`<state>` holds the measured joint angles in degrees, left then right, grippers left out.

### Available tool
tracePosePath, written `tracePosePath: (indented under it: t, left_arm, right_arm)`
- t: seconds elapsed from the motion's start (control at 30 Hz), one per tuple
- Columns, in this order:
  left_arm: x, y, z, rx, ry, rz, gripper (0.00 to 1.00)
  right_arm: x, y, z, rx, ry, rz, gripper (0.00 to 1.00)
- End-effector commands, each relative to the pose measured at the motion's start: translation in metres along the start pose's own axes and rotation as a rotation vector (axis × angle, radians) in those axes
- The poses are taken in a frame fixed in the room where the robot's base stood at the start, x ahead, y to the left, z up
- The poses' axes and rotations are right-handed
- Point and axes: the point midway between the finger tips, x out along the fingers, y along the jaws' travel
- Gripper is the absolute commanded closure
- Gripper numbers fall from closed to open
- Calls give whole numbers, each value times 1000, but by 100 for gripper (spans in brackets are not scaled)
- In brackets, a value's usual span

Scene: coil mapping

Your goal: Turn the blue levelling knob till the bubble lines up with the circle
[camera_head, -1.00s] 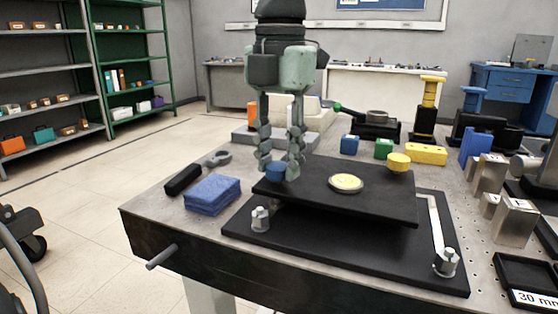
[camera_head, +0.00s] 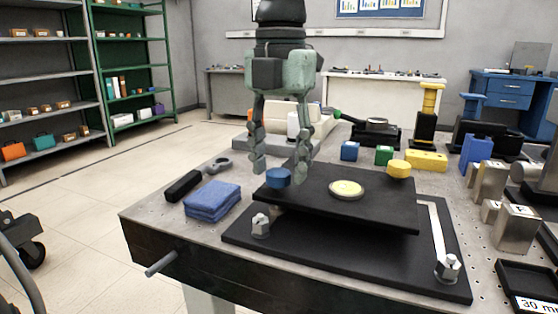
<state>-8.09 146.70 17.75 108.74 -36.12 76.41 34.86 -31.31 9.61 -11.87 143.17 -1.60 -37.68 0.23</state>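The blue levelling knob (camera_head: 278,178) sits at the left corner of the black tilting plate (camera_head: 380,204). The round bubble level (camera_head: 347,189), with a yellowish face, lies on the plate; its bubble and circle are too small to read. A yellow knob (camera_head: 398,169) stands at the plate's far right corner. My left gripper (camera_head: 281,170) points down over the blue knob with its fingers apart. One finger is to the left of the knob and the other to the right, and a gap shows between them and the knob. My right gripper is not in view.
The plate stands over a black base (camera_head: 340,262) with hex bolts at its front corners. A folded blue cloth (camera_head: 212,202) and a black-handled tool (camera_head: 184,186) lie to the left. Several small blocks stand behind, and metal blocks (camera_head: 516,229) at the right.

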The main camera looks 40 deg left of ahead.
Motion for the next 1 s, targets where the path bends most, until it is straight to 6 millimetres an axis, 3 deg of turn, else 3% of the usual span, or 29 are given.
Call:
tracePosePath:
  t: [0.3,0.43,0.8,1.0]
  left_arm:
    - [1,0,-1,1,6,0,47]
    - [-9,0,0,0,4,-1,47]
    - [-84,0,0,1,2,-2,47]
    - [-111,0,0,1,4,0,47]
  right_arm:
    - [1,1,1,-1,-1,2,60]
    - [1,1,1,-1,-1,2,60]
    - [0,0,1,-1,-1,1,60]
    - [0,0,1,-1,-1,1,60]
